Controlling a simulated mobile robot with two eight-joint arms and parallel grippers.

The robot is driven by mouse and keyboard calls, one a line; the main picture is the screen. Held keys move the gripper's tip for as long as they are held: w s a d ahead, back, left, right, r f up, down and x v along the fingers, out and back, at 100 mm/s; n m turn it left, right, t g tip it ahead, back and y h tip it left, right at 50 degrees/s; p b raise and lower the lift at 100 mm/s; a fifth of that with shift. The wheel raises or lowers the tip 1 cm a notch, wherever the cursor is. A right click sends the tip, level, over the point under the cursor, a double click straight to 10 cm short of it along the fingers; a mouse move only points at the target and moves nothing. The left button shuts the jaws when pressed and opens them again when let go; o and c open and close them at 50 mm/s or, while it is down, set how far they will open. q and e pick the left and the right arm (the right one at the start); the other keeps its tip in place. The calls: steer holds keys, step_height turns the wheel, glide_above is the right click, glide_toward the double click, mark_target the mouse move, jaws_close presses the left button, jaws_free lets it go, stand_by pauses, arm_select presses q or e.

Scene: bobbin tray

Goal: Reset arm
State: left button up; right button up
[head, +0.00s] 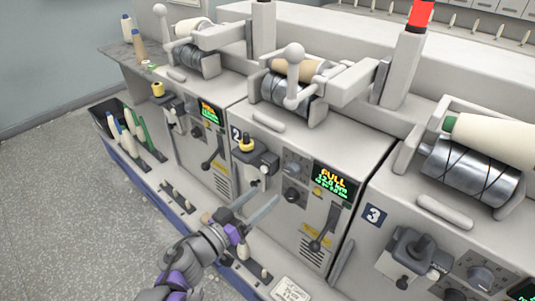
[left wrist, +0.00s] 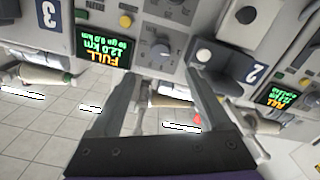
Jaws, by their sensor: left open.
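A ball-ended arm (head: 294,75) stands over the cream-and-dark spool of station 2. A black lever (head: 325,226) hangs on the panel of station 2. My right gripper is not in view.
Station 3 (head: 374,215) is at the right with a cream cone (head: 490,136) over a dark roller. A tray (head: 158,157) with white and green bobbins is at the left, and small pegs line the front ledge. The grey floor (head: 60,220) at the left is clear.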

arm_select(q)
steer(key=a+n+t+y, duration=0.2)
steer(key=a+n+y, duration=0.2)
steer(key=a+y, duration=0.45)
steer(key=s+a+f+n+g+y, duration=0.2)
steer(key=s+a+f+g+y, duration=0.15)
steer(key=s+a+f, duration=0.2)
steer(key=s+d+f+m+g+h, duration=0.1)
steer(key=s+f+m+g, duration=0.1)
steer(key=s+f+g, duration=0.35)
steer(key=s+d+f+m+g, duration=0.1)
steer(key=s+d+f+g, duration=0.15)
steer(key=s+f, duration=0.6)
step_height(320, 180, up, 25)
steer(key=p, duration=2)
steer(key=shift+s+a, duration=0.4)
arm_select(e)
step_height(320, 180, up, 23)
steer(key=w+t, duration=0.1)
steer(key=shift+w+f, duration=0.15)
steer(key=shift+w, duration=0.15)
